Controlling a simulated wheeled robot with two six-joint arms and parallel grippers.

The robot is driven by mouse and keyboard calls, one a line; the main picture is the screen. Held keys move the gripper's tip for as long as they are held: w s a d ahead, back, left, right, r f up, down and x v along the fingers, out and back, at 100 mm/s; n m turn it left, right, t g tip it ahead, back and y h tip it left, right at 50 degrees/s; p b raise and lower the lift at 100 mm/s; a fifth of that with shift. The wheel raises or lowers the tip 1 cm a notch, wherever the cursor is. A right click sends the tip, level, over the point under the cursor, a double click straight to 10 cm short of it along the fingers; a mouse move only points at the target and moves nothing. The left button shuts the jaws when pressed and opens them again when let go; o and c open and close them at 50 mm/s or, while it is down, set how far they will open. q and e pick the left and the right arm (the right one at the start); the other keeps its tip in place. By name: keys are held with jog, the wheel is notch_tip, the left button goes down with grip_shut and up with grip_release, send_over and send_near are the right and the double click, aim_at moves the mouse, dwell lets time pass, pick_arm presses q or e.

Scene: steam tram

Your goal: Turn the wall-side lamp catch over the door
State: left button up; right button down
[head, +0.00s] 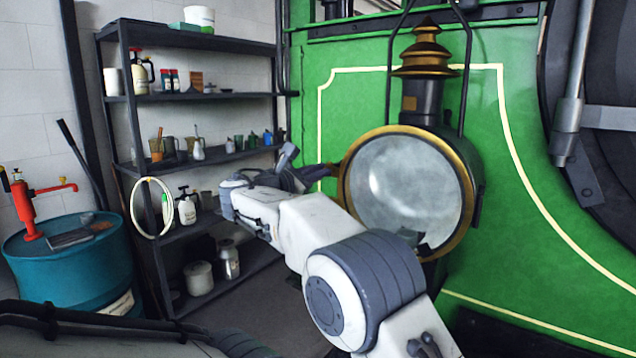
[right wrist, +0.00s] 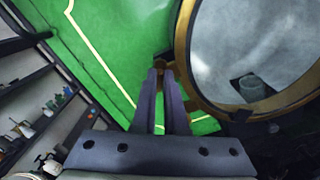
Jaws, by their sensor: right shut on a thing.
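The lamp (head: 408,185) is on the green tram body, with a brass-rimmed round glass door facing me. The lamp catch (head: 333,168) is a small brass piece at the door's left edge, on the side toward the wall. My right gripper (head: 318,175) reaches it from the left. In the right wrist view the fingers of the right gripper (right wrist: 160,73) are close together beside the brass door rim (right wrist: 183,50), shut on the catch. The fingers mostly hide the catch, so its exact angle cannot be told. My left gripper is not in view.
A dark shelf rack (head: 205,95) with bottles and tins stands along the wall at left. A blue drum (head: 70,262) with a red pump (head: 28,208) stands at lower left. A pale hoop (head: 137,222) hangs in front of the rack. Dark round machinery is at right.

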jog(key=m+b, duration=0.2)
jog(key=m, duration=0.1)
jog(key=m+b, duration=0.3)
jog(key=m, duration=0.1)
jog(key=m+b, duration=0.2)
jog(key=m, duration=0.2)
jog(key=shift+s+f, duration=0.15)
jog(key=shift+f, duration=0.25)
jog(key=shift+r+m, duration=0.1)
jog(key=shift+m, duration=0.4)
jog(key=c, duration=1)
grip_release()
jog(key=shift+o, duration=0.2)
jog(key=shift+d, duration=0.1)
jog(key=b+v, duration=0.3)
jog(key=v, duration=0.7)
jog(key=shift+s, duration=0.2)
